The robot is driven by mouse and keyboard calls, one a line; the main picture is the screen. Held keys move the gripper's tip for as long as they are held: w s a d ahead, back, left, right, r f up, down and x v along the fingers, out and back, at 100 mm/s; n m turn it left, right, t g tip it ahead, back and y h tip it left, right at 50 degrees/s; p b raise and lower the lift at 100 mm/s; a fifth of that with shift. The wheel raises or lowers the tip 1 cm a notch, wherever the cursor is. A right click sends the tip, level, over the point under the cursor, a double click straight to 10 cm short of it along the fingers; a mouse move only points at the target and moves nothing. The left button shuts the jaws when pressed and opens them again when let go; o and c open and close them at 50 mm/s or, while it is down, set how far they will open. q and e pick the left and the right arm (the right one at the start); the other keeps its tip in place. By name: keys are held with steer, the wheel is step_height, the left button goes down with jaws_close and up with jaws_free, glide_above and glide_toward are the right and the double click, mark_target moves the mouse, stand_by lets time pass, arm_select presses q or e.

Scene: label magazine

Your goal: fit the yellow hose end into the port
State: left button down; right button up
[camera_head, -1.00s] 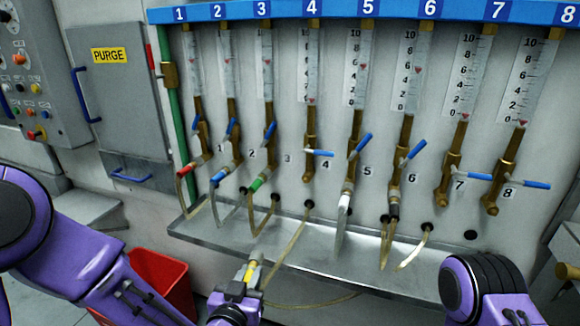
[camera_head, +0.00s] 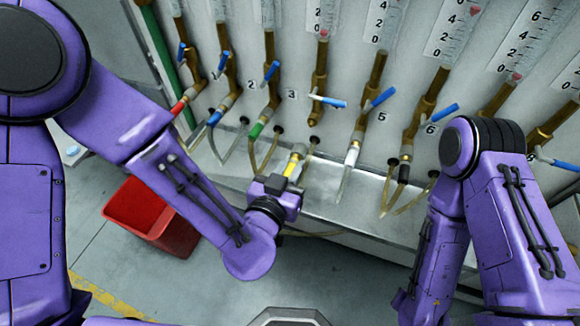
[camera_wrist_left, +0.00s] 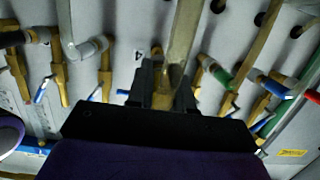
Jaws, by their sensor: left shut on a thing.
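My left gripper (camera_head: 296,158) is shut on the yellow hose end (camera_head: 291,169), below and slightly left of valve 4. The pale hose (camera_wrist_left: 186,35) runs away from the jaws in the left wrist view. The valve 4 outlet (camera_head: 316,119) is brass, points down and has no hose on it. A gap shows between it and the hose end in the head view. In the left wrist view the jaws (camera_wrist_left: 166,88) and the hose cover part of the brass fittings, so the alignment is unclear. My right arm is at the right; its gripper is not visible.
Hoses with red (camera_head: 179,107), blue (camera_head: 214,118) and green (camera_head: 256,130) ends hang just left. A white-ended hose (camera_head: 352,154) hangs to the right. The metal ledge (camera_head: 320,205) lies below the outlets. A red bin (camera_head: 150,215) stands on the floor.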

mark_target(300, 148)
arm_select(q)
steer(key=w, duration=0.1)
steer(key=w+d, duration=0.1)
steer(key=w, duration=0.1)
steer(key=shift+w+d+r+p, duration=0.1)
steer(key=shift+w+r+p, duration=0.05)
steer(key=shift+w+p, duration=0.15)
steer(key=shift+x, duration=0.8)
steer(key=shift+r, duration=0.1)
stand_by(0.7)
steer(key=shift+r+p+x, duration=0.2)
steer(key=shift+p+x, duration=0.15)
steer(key=shift+x, duration=0.8)
steer(key=c, duration=0.9)
jaws_free()
